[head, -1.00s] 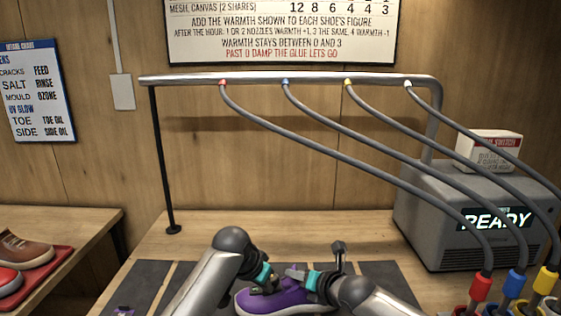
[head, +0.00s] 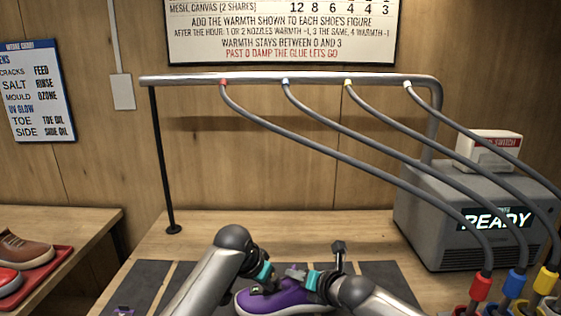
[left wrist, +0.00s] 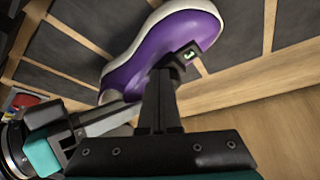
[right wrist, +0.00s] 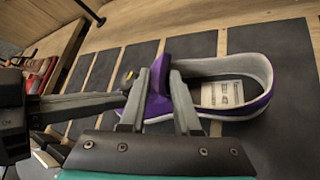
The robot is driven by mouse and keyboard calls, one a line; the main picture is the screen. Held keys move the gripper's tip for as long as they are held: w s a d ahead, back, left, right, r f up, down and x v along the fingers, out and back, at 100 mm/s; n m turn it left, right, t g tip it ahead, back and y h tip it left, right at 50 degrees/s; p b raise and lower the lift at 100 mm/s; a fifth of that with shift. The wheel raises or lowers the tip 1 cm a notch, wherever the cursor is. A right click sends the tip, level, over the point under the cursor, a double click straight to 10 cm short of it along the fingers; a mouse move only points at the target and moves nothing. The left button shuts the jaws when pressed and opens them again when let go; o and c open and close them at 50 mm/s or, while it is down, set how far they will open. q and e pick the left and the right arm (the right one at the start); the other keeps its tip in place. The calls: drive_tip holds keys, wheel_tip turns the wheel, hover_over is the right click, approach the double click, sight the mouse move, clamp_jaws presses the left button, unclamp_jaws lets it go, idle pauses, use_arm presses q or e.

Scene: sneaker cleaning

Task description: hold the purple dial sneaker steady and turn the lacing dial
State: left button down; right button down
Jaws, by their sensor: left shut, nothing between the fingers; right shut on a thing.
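The purple sneaker (head: 285,300) with a pale sole lies on a dark mat strip at the bottom of the head view. It also shows in the left wrist view (left wrist: 150,52). My right gripper (right wrist: 160,72) is shut on its raised purple upper, beside the shoe opening (right wrist: 225,92). My left gripper (left wrist: 178,56) is shut and empty, its tips close against the sneaker's upper. A small green spot (left wrist: 190,54) shows at those tips. The lacing dial is not clearly visible; the fingers cover that area. I cannot tell whether the tips touch it.
A grey machine (head: 450,215) reading READY stands at the right, with hoses running from a metal rail (head: 290,79). Coloured nozzles (head: 515,284) stand at the lower right. A red tray (head: 50,262) with other shoes is at the left. The table behind the sneaker is clear.

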use_arm(q)
drive_tip(key=shift+w+a, duration=0.1)
drive_tip(key=shift+a, duration=0.05)
drive_tip(key=shift+w+a, duration=0.35)
drive_tip(key=shift+a, duration=0.25)
drive_tip(key=shift+w, duration=0.1)
idle(0.3)
drive_tip(key=shift+a, duration=0.1)
drive_tip(key=shift+s+a+r, duration=0.1)
drive_tip(key=shift+s+a, duration=0.1)
drive_tip(key=shift+s, duration=0.1)
wheel_tip(320, 180, up, 6)
drive_tip(key=shift+f, duration=0.1)
idle(0.6)
drive_tip(key=shift+d, duration=0.1)
